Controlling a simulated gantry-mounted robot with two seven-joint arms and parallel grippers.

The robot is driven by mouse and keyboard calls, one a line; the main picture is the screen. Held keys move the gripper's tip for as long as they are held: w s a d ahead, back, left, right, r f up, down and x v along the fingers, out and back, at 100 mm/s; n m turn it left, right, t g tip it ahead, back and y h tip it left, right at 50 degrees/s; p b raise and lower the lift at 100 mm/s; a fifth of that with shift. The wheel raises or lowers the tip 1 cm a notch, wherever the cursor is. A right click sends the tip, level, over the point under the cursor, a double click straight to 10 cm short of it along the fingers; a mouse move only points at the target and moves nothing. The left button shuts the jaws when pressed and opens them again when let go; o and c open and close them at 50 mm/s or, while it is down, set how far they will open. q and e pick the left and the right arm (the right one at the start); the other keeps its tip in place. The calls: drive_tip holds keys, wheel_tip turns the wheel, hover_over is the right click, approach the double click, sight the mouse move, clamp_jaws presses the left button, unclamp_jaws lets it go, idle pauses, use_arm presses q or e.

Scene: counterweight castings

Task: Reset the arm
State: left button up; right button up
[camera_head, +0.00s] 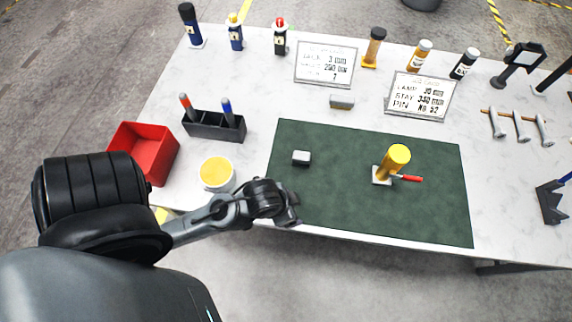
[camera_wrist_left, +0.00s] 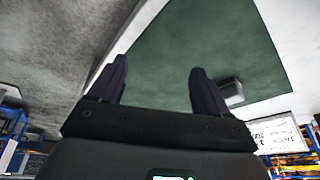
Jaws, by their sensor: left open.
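My left arm comes in from the left in the head view. Its gripper (camera_head: 290,208) is near the front left edge of the dark green mat (camera_head: 335,205). In the left wrist view the two fingers of the left gripper (camera_wrist_left: 155,88) stand apart with nothing between them. A small grey block (camera_head: 301,158) lies on the mat beyond the gripper and also shows beside the right finger in the wrist view (camera_wrist_left: 232,92). My right gripper is not in view.
A red bin (camera_head: 146,150), a black pen holder (camera_head: 214,127) and a cup with yellow contents (camera_head: 216,174) stand left of the mat. Two sign boards (camera_head: 325,63) (camera_head: 421,95), several bottles and a grey block (camera_head: 342,101) are behind it. Bolts hang at right (camera_head: 519,126).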

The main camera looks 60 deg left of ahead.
use_arm(q)
drive_tip(key=shift+s, duration=0.65)
drive_tip(key=shift+r, duration=0.1)
wheel_tip(320, 180, up, 26)
drive_tip(key=p, duration=2.6)
drive_tip(key=shift+r, duration=0.2)
